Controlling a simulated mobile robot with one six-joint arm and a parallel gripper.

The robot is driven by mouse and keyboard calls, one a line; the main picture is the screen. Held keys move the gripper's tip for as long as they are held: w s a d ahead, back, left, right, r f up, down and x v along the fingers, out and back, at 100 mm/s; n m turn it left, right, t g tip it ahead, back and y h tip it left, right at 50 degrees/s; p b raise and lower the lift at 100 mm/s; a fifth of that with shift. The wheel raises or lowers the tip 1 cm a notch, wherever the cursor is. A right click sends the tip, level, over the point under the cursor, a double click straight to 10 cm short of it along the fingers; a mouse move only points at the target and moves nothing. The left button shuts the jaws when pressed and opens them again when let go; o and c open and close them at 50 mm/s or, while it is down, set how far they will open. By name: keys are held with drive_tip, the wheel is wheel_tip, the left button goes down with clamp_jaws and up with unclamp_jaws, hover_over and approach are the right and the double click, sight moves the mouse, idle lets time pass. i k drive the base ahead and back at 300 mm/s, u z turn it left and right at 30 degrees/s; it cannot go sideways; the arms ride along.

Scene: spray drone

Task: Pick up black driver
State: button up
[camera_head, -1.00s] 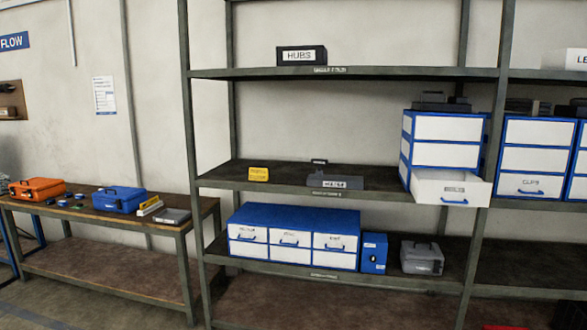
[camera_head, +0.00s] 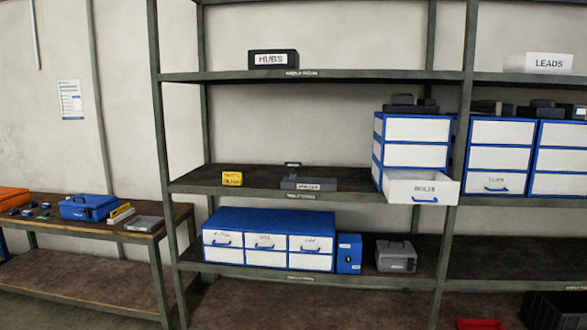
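I cannot make out a black driver in this view. It may be too small to tell or hidden. My gripper is not in view. A white-fronted drawer (camera_head: 423,190) of the blue and white cabinet (camera_head: 417,130) on the middle shelf stands pulled out; its inside is too small to read. A few small dark and blue items (camera_head: 28,212) lie on the workbench at the left, too small to name.
The metal shelving (camera_head: 300,189) stands ahead against the wall. A blue case (camera_head: 89,207) and an orange case (camera_head: 10,197) sit on the workbench (camera_head: 140,234). A red bin (camera_head: 478,324) shows at the bottom.

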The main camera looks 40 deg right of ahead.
sight(292, 165)
drive_tip(key=u, duration=0.45)
drive_tip(key=i, duration=2.25)
drive_tip(key=z, duration=1.05)
drive_tip(key=i, duration=0.7)
drive_tip(key=z, duration=0.4)
